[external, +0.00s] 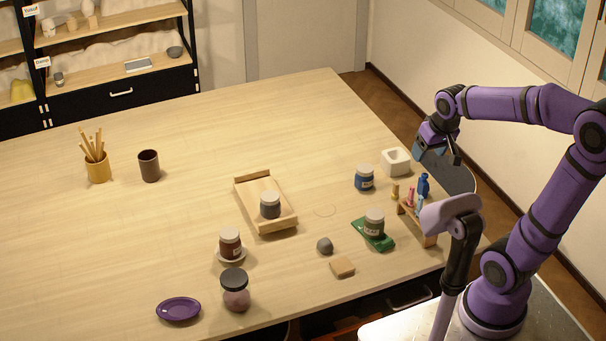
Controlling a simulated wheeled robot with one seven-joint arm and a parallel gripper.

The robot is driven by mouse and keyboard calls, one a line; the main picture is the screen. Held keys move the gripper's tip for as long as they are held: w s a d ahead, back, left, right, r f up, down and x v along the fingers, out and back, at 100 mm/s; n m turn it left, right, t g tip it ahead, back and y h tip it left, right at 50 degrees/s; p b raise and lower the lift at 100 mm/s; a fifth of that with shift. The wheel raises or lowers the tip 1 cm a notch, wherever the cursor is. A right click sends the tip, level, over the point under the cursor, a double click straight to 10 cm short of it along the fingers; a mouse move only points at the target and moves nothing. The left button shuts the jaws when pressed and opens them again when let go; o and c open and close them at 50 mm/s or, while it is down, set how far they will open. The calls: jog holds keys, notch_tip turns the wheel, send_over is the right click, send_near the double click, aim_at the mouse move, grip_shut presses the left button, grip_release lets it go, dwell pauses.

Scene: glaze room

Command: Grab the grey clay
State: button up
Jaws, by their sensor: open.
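A small grey lump (325,245), which looks like the grey clay, sits on the wooden table (130,240), near its front edge. Nothing covers it. A tan block (342,267) lies just in front of it and to its right. My gripper (438,157) is open and appears empty. It is raised above the right side of the table, well to the right of the lump and farther back. Its fingers point down and are partly dark against the background.
More jars (230,243) and a purple plate (178,309) are left. The table's back middle is clear.

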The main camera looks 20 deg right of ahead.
jog(key=w+a+f+g, duration=0.1)
jog(key=w+a+f, duration=0.3)
jog(key=w+a, duration=0.15)
jog(key=n+g+h, duration=0.1)
jog(key=g, duration=0.1)
send_over(325, 241)
notch_tip(325, 241, down, 19)
jog(key=shift+f, duration=5.5)
jog(key=c, duration=1)
